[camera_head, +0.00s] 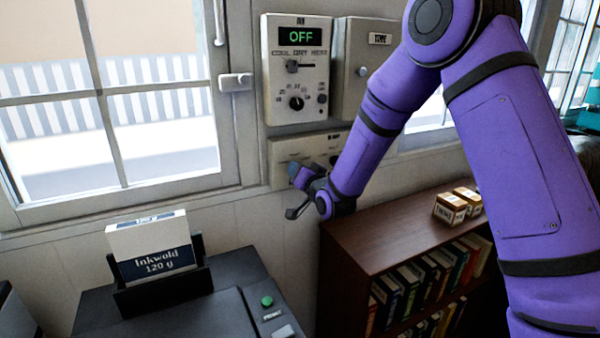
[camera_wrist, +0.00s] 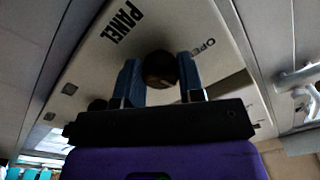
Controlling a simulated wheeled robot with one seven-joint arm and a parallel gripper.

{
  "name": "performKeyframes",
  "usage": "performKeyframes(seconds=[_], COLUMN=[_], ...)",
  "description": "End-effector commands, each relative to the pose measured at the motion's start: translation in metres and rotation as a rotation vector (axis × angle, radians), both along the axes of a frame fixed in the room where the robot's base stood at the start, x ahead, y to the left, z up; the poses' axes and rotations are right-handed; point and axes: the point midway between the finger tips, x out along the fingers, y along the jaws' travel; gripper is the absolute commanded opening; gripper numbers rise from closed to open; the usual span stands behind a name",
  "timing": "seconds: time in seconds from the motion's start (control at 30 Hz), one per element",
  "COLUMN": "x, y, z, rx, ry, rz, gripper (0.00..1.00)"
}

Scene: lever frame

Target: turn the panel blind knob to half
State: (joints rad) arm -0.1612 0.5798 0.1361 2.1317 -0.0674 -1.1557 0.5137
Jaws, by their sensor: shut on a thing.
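The blind panel (camera_head: 285,152) is a low beige box on the wall under the control units. In the wrist view the panel (camera_wrist: 225,35) reads "PANEL" and "OPEN". A dark round knob (camera_wrist: 160,67) on it sits between the two blue fingers of my gripper (camera_wrist: 160,82). The gripper is shut on this knob, with one finger on each side. In the head view my gripper (camera_head: 299,177) is at the panel's lower front, and the knob it holds is hidden. I cannot tell the knob's angle.
Above are a unit (camera_head: 297,80) whose screen reads "OFF" and a second box (camera_head: 353,75). A window (camera_head: 110,95) is at left. A printer (camera_head: 225,300) with a paper box (camera_head: 150,247) stands below. A bookshelf (camera_head: 345,240) bearing small boxes (camera_head: 450,208) is right.

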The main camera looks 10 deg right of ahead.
Motion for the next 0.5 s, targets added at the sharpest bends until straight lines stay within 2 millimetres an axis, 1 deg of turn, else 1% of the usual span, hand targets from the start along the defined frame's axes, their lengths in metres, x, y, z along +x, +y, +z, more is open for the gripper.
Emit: performKeyframes(seconds=[0.2,0.5], x=[-0.0002,-0.0004], y=[-0.0002,0.0001], z=[-0.0006,-0.0008], rx=[0.122,0.204], ry=[0.041,0.068], rz=[0.000,0.000], gripper=[0.12,0.12])
